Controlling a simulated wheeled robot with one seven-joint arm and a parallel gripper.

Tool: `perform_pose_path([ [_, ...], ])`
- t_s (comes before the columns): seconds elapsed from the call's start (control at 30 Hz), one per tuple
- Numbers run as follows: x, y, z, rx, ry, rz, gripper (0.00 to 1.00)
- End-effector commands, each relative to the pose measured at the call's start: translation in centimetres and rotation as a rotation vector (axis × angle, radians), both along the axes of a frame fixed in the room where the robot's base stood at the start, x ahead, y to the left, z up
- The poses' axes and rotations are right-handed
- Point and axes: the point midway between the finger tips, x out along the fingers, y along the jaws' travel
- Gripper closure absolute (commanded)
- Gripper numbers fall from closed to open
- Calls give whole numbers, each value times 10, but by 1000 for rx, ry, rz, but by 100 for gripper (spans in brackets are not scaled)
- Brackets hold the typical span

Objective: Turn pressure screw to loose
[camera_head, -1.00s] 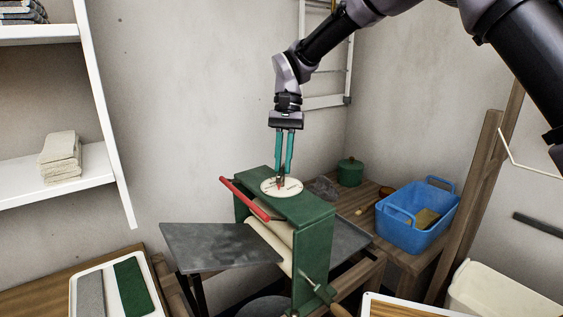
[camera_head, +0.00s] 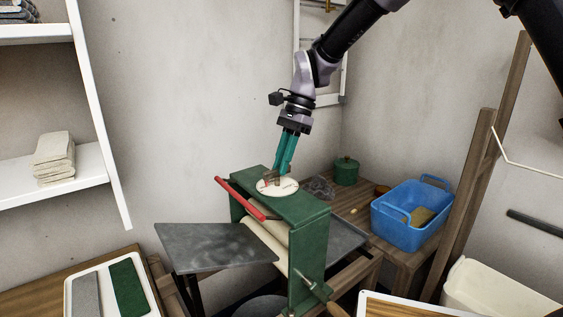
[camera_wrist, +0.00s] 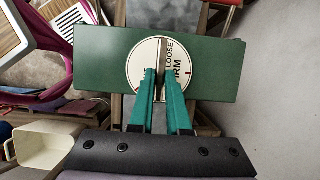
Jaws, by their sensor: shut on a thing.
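The pressure screw's narrow upright grip (camera_wrist: 162,53) stands over a round cream dial (camera_head: 290,188) on top of the green press frame (camera_head: 310,210). In the wrist view, the dial (camera_wrist: 138,66) shows the word LOOSE and part of FIRM to the right of the grip. My gripper (camera_head: 279,174) comes down from above with teal fingers, shut on the screw's grip. In the wrist view, my gripper (camera_wrist: 160,77) and the grip cover part of the dial. A small red part shows at the dial's left in the head view; which mark it points at is too small to tell.
A red bar (camera_head: 240,198) lies along the press's left side. Grey plates (camera_head: 205,247) extend from the press. A blue basket (camera_head: 410,233) and a green pot (camera_head: 346,171) stand on the wooden bench to the right. Shelves (camera_head: 85,172) are at the left wall.

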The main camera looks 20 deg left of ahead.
Motion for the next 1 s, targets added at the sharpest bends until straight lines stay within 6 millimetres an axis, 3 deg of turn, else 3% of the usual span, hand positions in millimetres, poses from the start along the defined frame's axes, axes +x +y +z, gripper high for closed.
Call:
perform_pose_path([
  [0.53, 0, 0, 0, -1, -1, -26, 100],
  [0.57, 0, 0, 0, -1, -1, -26, 77],
  [0.6, 0, 0, 0, 0, 0, -26, 62],
  [0.63, 0, 0, 0, 0, 0, -26, 55],
  [1.0, 1, -1, 4, 1, -1, -25, 55],
])
